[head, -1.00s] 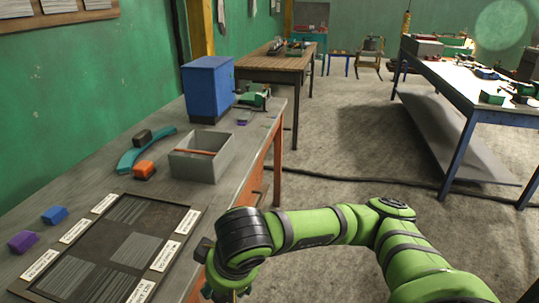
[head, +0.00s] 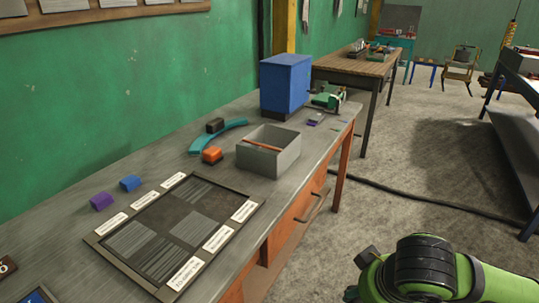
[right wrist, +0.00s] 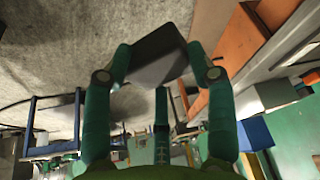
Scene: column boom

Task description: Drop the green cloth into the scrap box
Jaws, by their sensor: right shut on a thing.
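An open grey box (head: 273,160), likely the scrap box, stands on the workbench with a thin orange-brown stick in it. My right gripper (right wrist: 160,72) shows in the right wrist view, its teal fingers shut on a dark grey, block-like thing (right wrist: 158,52). It looks grey rather than green, and I cannot tell whether it is cloth. In the head view only a green and black part of my right arm shows at the lower right, clear of the bench. I see no green cloth for certain on the bench. My left gripper is not in view.
A drawer handle (head: 312,207) sticks out in front. Floor lies open right of it.

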